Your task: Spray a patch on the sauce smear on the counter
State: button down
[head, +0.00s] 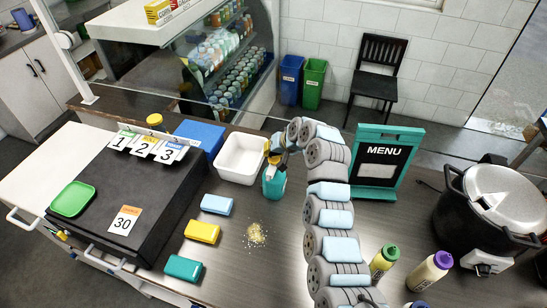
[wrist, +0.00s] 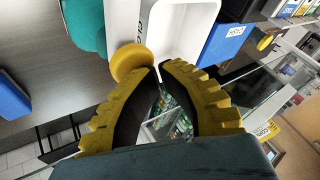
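A grainy tan-yellow patch (head: 256,234), the only smear-like mark I make out, lies on the dark counter (head: 225,268) in the head view. A teal bottle (head: 274,185) stands on the counter behind it, beside the white tub. In the wrist view the teal bottle (wrist: 85,25) shows at the upper left, with a round yellow part (wrist: 132,63) next to it. My gripper (head: 277,153) is just above the bottle's top. In the wrist view the yellow fingertips of my gripper (wrist: 157,67) nearly meet, with nothing seen between them. The patch is outside the wrist view.
A white tub (head: 240,176) stands left of the bottle. Blue (head: 217,204), yellow (head: 202,232) and teal (head: 184,268) blocks lie left of the patch. A menu stand (head: 383,155), squeeze bottles (head: 430,270) and a large pot (head: 495,205) are to the right. A clear screen rises behind.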

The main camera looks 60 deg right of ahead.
jog(key=shift+r, duration=0.1)
dwell(0.4)
jog(key=shift+r, duration=0.3)
jog(key=shift+r+p, duration=0.75)
jog(key=shift+r, duration=2.35)
jog(key=shift+f, duration=0.1)
